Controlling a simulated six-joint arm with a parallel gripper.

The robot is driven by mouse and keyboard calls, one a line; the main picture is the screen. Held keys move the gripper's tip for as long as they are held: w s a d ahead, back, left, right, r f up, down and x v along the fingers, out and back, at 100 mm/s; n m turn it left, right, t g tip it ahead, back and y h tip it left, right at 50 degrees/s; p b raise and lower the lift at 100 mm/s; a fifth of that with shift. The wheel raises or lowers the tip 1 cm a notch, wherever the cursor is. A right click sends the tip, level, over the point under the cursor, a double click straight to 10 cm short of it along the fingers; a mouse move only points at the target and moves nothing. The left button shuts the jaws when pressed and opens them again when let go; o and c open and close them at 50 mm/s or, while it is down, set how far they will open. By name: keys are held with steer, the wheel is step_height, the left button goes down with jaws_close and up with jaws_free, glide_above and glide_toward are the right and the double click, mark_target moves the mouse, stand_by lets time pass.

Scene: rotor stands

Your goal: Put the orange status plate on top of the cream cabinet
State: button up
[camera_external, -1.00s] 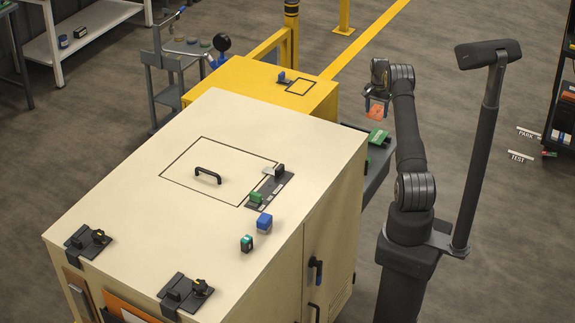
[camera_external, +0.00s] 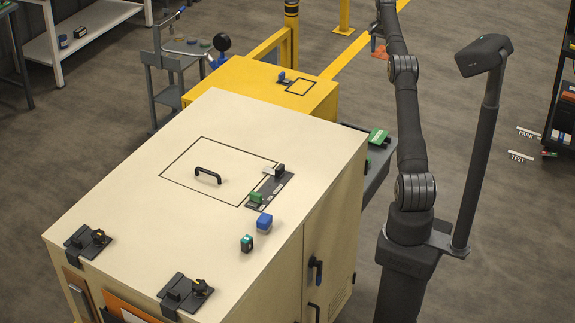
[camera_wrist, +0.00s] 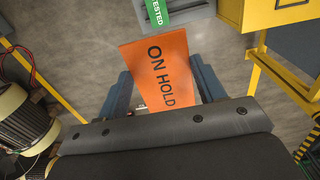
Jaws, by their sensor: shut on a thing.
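The orange status plate (camera_wrist: 158,76) reads "ON HOLD" in the wrist view. My gripper (camera_wrist: 160,92) is shut on it, with a blue-grey finger on each side. In the external view the plate (camera_external: 380,52) shows small under my gripper (camera_external: 377,40) near the top edge, in the air beyond the yellow cabinet. The cream cabinet (camera_external: 130,165) fills the left and middle of the external view. Its top bears a black outlined rectangle with a handle, and my gripper is well away from it.
On the cream top stand a blue block (camera_external: 264,223), a small teal-and-black block (camera_external: 247,243), a dark strip with a green piece (camera_external: 256,198), and two black latches at the front. A yellow cabinet (camera_external: 235,85) stands behind. A green "TESTED" plate (camera_wrist: 157,12) shows in the wrist view.

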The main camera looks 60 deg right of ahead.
steer(key=shift+r, duration=1.3)
steer(key=w+a+r+n, duration=0.1)
steer(key=w+a+n, duration=0.4)
steer(key=w+a, duration=1.5)
steer(key=w+a+n, duration=0.2)
steer(key=w+a, duration=0.2)
steer(key=a, duration=1.1)
steer(key=w+a+n, duration=0.3)
steer(key=w+a, duration=0.1)
steer(key=a, duration=1.2)
steer(key=n, duration=0.8)
glide_above(216, 231)
steer(key=f, duration=1.2)
steer(key=shift+w+d+f, duration=0.1)
steer(key=shift+d+f, duration=0.2)
steer(key=shift+a+f, duration=0.35)
steer(key=shift+f, duration=1.85)
